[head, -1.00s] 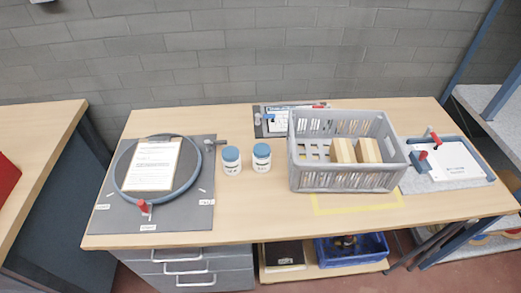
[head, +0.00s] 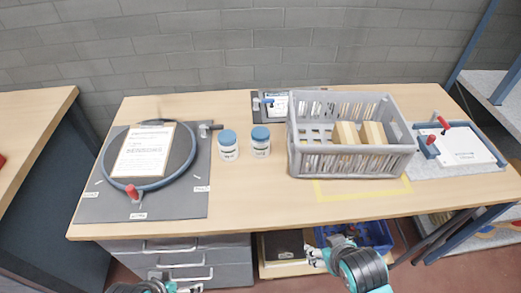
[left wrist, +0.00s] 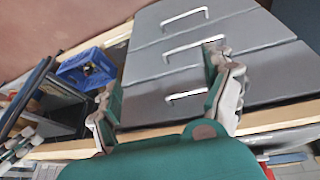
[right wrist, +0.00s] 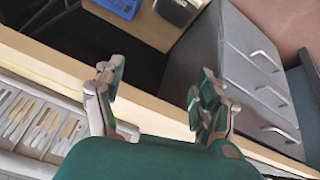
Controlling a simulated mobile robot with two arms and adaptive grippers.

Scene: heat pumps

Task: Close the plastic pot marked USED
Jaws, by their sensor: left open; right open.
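Two white plastic pots with blue lids stand upright, side by side, on the wooden table in the head view: a left pot (head: 229,150) and a right pot (head: 261,146). Their labels are too small to read, so I cannot tell which is marked USED. Both lids sit on top; how tightly is not visible. My right gripper (head: 328,258) is open and empty in front of the table's front edge, right of the pots; its fingers show in the right wrist view (right wrist: 160,78). My left gripper (head: 180,288) is at the bottom edge, below the pots; the left wrist view (left wrist: 165,80) shows it open and empty.
A grey crate (head: 352,165) with wooden blocks stands right of the pots. A round fixture with a clipboard (head: 145,152) lies left. A small clipboard (head: 277,102) is behind, and another board (head: 462,147) far right. Grey drawers (head: 215,268) are below. Table in front of the pots is clear.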

